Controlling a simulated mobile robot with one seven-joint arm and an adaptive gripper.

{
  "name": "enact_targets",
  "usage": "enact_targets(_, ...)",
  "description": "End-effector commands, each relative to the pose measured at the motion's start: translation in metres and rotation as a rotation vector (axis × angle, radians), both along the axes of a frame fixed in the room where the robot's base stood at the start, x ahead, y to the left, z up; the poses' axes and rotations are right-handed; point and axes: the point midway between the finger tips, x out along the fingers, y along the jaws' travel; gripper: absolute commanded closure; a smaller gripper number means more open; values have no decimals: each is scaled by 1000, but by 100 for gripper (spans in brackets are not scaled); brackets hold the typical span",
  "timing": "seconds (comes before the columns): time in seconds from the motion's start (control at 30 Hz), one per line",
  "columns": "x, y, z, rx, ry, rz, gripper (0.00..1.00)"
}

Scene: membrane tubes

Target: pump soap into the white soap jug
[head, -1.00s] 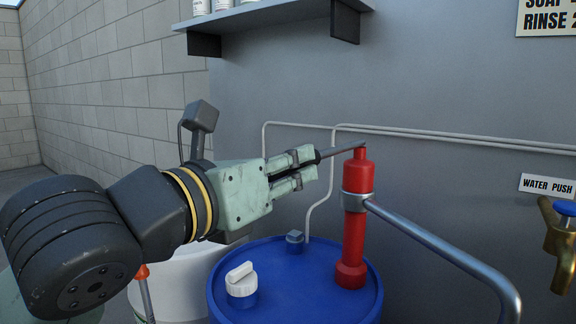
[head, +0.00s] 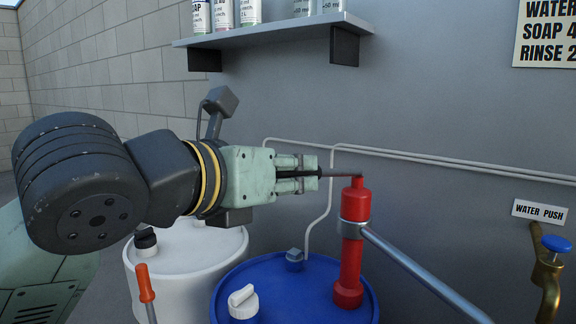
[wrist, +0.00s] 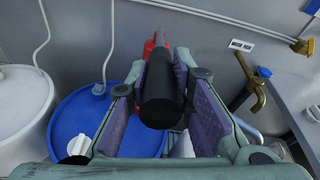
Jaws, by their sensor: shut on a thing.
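The red soap pump (head: 351,260) stands upright on the blue drum (head: 265,285), with a thin metal lever (head: 340,174) at its top. My gripper (head: 305,173) comes from the left and is shut on the lever's black grip. In the wrist view the black grip (wrist: 161,92) lies between the purple pads of my gripper (wrist: 165,100), and part of the red pump shows beyond it. The lever is nearly level in the head view. A grey pipe (head: 405,268) runs from the pump's collar to the lower right. I cannot make out the white soap jug.
A white drum (head: 185,270) stands left of the blue one, and an orange-handled tool (head: 146,285) is in front of it. A shelf with bottles (head: 270,33) hangs above my gripper. A brass tap (head: 547,278) with a blue button is at the right.

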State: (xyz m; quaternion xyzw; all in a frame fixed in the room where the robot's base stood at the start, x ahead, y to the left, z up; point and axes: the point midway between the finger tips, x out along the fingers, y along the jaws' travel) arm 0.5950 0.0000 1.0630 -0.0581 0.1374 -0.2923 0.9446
Motion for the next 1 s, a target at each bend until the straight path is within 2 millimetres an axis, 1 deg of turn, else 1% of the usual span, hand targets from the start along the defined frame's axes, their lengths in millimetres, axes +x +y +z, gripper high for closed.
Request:
enact_targets(0.03, 2, -2, 25, 27, 30, 2, 100)
enact_targets(0.2, 12, -9, 56, 110, 143, 3, 100)
enact_targets(0.4, 25, -19, 85, 198, 267, 0, 100)
enact_targets(0.53, 35, -25, 99, 245, 334, 0, 100)
enact_targets(0.67, 42, -31, 107, 282, 384, 0, 100)
enact_targets(0.8, 48, -35, 112, 307, 420, -1, 100)
enact_targets(1.0, 52, -38, 113, 323, 442, -1, 100)
